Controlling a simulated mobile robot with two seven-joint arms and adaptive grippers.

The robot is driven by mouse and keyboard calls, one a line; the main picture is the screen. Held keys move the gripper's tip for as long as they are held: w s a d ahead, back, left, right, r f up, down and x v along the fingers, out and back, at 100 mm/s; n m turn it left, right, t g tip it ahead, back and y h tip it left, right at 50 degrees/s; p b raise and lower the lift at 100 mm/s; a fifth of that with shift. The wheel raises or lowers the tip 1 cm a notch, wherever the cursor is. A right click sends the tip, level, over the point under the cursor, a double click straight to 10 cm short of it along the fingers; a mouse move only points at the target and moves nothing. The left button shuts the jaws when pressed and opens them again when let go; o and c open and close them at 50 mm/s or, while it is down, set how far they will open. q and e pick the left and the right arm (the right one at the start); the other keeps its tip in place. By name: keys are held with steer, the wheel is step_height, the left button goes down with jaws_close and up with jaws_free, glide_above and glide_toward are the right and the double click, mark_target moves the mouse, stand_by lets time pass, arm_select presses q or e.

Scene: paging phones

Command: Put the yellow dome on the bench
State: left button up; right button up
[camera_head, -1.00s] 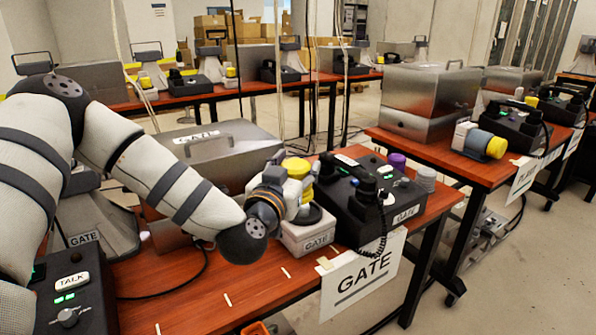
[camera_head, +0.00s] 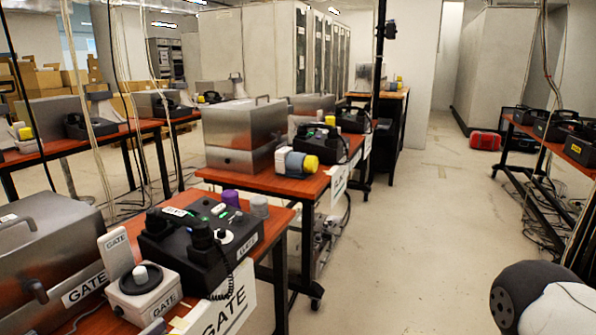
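The near bench (camera_head: 285,222) has a white GATE box (camera_head: 148,295) with a raised white GATE plate and a white knob on top. No yellow dome sits on that box. A yellow dome-like end (camera_head: 310,163) shows on a white and grey piece on the second bench (camera_head: 312,184). Smaller yellow pieces show farther off, one on the far left bench (camera_head: 25,133) and one behind the second bench's phone (camera_head: 330,120). I cannot tell which one the task means. Neither gripper is in view. Part of my arm (camera_head: 545,300) shows at the lower right.
A black GATE phone console (camera_head: 200,245) with a coiled cord stands beside the white box. Purple (camera_head: 231,198) and grey (camera_head: 259,206) cylinders stand behind it. A metal case (camera_head: 45,260) fills the left. Open floor (camera_head: 400,230) lies right of the benches.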

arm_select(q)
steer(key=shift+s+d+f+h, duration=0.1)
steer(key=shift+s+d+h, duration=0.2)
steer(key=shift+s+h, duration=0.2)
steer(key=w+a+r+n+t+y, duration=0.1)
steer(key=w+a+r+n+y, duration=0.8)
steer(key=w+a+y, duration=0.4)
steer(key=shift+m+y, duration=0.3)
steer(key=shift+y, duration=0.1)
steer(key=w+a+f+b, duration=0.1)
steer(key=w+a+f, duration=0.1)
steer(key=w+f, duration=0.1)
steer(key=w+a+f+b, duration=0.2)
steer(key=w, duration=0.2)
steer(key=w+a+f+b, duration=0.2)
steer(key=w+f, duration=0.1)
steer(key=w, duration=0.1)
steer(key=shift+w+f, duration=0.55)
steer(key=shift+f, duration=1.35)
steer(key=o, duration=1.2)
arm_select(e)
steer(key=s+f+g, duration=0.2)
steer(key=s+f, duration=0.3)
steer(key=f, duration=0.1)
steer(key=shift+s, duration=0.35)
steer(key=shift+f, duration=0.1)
